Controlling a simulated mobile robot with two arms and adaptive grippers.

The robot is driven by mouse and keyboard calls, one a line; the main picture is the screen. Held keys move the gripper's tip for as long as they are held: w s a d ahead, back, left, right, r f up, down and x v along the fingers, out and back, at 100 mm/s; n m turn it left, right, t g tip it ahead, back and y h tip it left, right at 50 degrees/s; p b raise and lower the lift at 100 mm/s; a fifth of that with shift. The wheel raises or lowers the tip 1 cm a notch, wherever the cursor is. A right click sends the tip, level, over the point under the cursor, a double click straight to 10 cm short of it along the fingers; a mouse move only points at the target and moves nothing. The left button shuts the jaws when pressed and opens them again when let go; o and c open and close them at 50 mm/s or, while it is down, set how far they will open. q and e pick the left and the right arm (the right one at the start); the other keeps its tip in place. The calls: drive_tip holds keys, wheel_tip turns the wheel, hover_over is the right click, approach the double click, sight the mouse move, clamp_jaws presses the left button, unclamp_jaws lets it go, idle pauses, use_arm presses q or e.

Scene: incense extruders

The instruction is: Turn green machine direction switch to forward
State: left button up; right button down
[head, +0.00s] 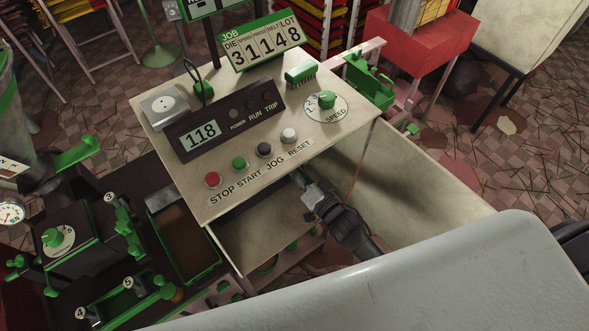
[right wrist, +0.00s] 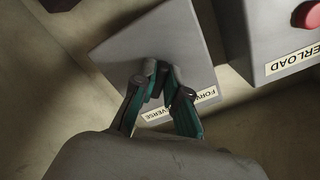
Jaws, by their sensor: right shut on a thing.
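In the right wrist view, a grey switch box (right wrist: 150,45) carries a white label strip (right wrist: 206,96), partly covered, with "FORW" and "VERSE" readable. My right gripper (right wrist: 162,88) has its teal fingers closed on a small dark switch lever (right wrist: 158,78) in front of this box. The lever is mostly hidden between the fingers, so I cannot tell which side it points to. In the head view, my right gripper (head: 299,180) reaches in under the front edge of the control console (head: 222,125), and the switch is hidden there. My left gripper is not in view.
Beside the switch box, a second grey box (right wrist: 272,38) has a red button (right wrist: 306,14) and an "OVERLOAD" label. The console top carries a 118 display (head: 202,134), several push buttons and a green speed knob (head: 326,99). Green-handled machines (head: 75,245) stand at left.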

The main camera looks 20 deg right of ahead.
drive_tip(key=shift+n, duration=0.4)
drive_tip(key=shift+w+d+n+b, duration=0.15)
drive_tip(key=shift+n+b, duration=0.6)
drive_tip(key=shift+n, duration=3.5)
drive_tip(key=shift+s+d+n+b, duration=0.15)
drive_tip(key=shift+n+b, duration=0.55)
drive_tip(key=shift+n, duration=3.55)
drive_tip(key=shift+w, duration=0.1)
drive_tip(key=c, duration=1.2)
unclamp_jaws()
